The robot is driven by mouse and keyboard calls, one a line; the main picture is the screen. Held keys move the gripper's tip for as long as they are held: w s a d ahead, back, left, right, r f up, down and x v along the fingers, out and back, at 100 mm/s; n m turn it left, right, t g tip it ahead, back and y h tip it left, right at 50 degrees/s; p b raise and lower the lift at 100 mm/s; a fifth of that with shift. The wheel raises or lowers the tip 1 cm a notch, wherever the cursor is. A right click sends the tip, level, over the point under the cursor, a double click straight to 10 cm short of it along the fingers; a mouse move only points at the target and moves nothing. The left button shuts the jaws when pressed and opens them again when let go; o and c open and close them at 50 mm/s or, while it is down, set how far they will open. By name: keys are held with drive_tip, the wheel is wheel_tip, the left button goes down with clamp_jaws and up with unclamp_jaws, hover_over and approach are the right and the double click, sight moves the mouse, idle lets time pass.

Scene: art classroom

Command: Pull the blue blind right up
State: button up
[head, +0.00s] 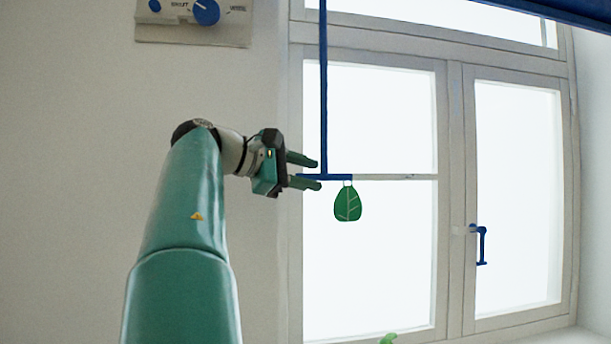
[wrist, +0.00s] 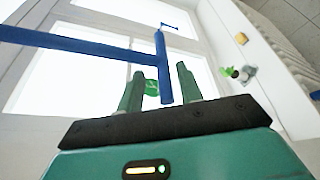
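The blue blind (head: 565,10) shows as a blue strip along the top right of the head view, above the window. A long blue rod (head: 323,85) hangs down in front of the window and ends in a short blue crossbar (head: 340,177). A green leaf-shaped tag (head: 347,203) hangs from the crossbar. My gripper (head: 318,174) is open at the left end of the crossbar, with one finger above it and one below. In the wrist view the crossbar (wrist: 162,65) lies between the two fingers, with a gap on each side. The tag (wrist: 152,87) shows partly behind a finger.
The window (head: 370,110) is shut, with a blue handle (head: 482,245) on its right sash. A control panel with a blue knob (head: 206,12) is on the wall at top left. A green thing (head: 388,339) shows at the bottom edge. The wall left of my arm is bare.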

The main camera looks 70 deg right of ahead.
drive_tip(key=shift+w+d+f, duration=0.1)
drive_tip(key=shift+w, duration=0.05)
drive_tip(key=v, duration=1.3)
drive_tip(key=shift+w+a, duration=0.25)
drive_tip(key=shift+a, duration=0.05)
